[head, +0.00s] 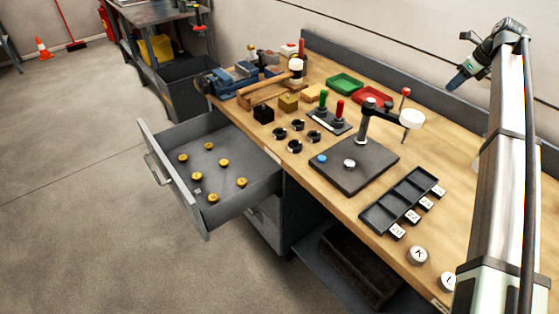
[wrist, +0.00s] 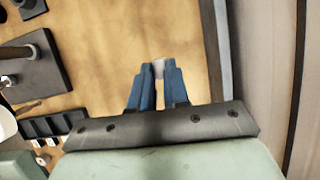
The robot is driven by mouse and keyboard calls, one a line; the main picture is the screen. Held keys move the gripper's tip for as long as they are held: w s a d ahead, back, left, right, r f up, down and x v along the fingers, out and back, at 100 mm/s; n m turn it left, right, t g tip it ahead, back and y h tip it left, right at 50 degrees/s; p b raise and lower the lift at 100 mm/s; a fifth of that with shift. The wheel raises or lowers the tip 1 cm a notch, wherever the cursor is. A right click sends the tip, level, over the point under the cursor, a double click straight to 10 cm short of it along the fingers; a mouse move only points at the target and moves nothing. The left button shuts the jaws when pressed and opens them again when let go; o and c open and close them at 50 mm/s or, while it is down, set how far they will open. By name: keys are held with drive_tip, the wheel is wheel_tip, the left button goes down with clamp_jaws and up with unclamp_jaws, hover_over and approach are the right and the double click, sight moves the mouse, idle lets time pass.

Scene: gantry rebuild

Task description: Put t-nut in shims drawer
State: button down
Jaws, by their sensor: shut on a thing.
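My gripper (head: 453,85) is high at the right, over the back edge of the bench. In the wrist view its blue fingers (wrist: 158,80) are shut on a small pale grey piece (wrist: 158,67). Its shape is mostly hidden, so I cannot tell if it is the t-nut. A grey drawer (head: 222,207) stands pulled out at the left front of the bench, with no readable label. Several brass round pieces (head: 224,162) and one small grey piece (head: 197,190) lie in it. My gripper is far from the drawer.
The bench (head: 345,213) holds a dark stand plate (head: 345,178) with a post, a black compartment tray (head: 378,217), several black rings (head: 295,146), a red tray (head: 371,97), a green tray (head: 345,83), a mallet (head: 272,88) and a blue vise (head: 235,75). The air above the drawer is clear.

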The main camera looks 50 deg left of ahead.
drive_tip(key=s+a+n+g, duration=0.1)
drive_tip(key=s+a+n, duration=0.3)
drive_tip(key=s+a, duration=1.1)
drive_tip(key=n+g+h, duration=0.3)
drive_tip(key=n, duration=0.7)
hover_over(215, 183)
drive_tip(key=w, duration=0.1)
wheel_tip(215, 183, down, 29)
drive_tip(key=shift+w+d+f, duration=0.1)
drive_tip(key=shift+d+f, duration=0.1)
drive_tip(key=shift+f, duration=2.45)
drive_tip(key=shift+d+f, duration=0.15)
drive_tip(key=shift+f, duration=2.45)
drive_tip(key=shift+f, duration=0.15)
drive_tip(key=c, duration=1.1)
unclamp_jaws()
